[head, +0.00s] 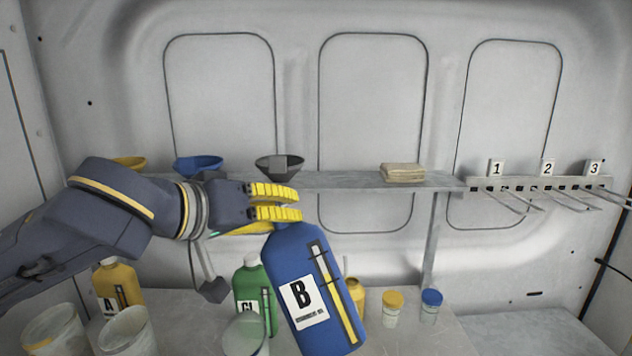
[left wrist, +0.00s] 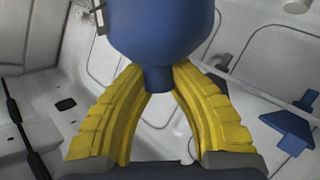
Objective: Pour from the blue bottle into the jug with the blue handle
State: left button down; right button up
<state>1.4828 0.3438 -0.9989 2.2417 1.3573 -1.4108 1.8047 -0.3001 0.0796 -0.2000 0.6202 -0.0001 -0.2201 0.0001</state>
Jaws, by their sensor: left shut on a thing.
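The blue bottle (head: 287,262), labelled B, hangs by its neck from my left gripper (head: 285,204), its body tilted and its base toward the lower right. In the left wrist view the yellow fingers (left wrist: 160,80) close around the narrow neck of the blue bottle (left wrist: 160,25). Translucent jugs stand at the bottom of the head view: one at far left (head: 50,332), one beside it (head: 127,334), and one partly seen left of the bottle (head: 243,338). No blue handle shows on any of them. My right gripper is out of view.
A yellow bottle (head: 118,285) and a green bottle (head: 250,285) stand on the bench. Yellow-capped (head: 393,309) and blue-capped (head: 431,306) jars stand right of the blue bottle. The shelf (head: 345,181) holds funnels (head: 198,165) and a folded cloth (head: 403,173). Numbered hooks (head: 520,200) stick out right.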

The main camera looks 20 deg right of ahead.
pick_arm(q)
jog(key=a+f+n+g+h, duration=0.1)
jog(key=a+f, duration=0.5)
jog(key=f, duration=0.4)
jog(key=shift+a+f+g, duration=0.2)
jog(key=shift+a+g, duration=0.1)
dwell(0.4)
jog(key=shift+f+n, duration=0.1)
jog(key=shift+n, duration=0.2)
jog(key=shift+w+a+f+n+g, duration=0.1)
jog(key=shift+w+f+n+g, duration=0.05)
jog(key=shift+f+n+g, duration=0.35)
jog(key=shift+f, duration=0.2)
dwell(0.5)
jog(key=shift+f+n+h, duration=0.4)
jog(key=shift+f, duration=0.15)
dwell(0.3)
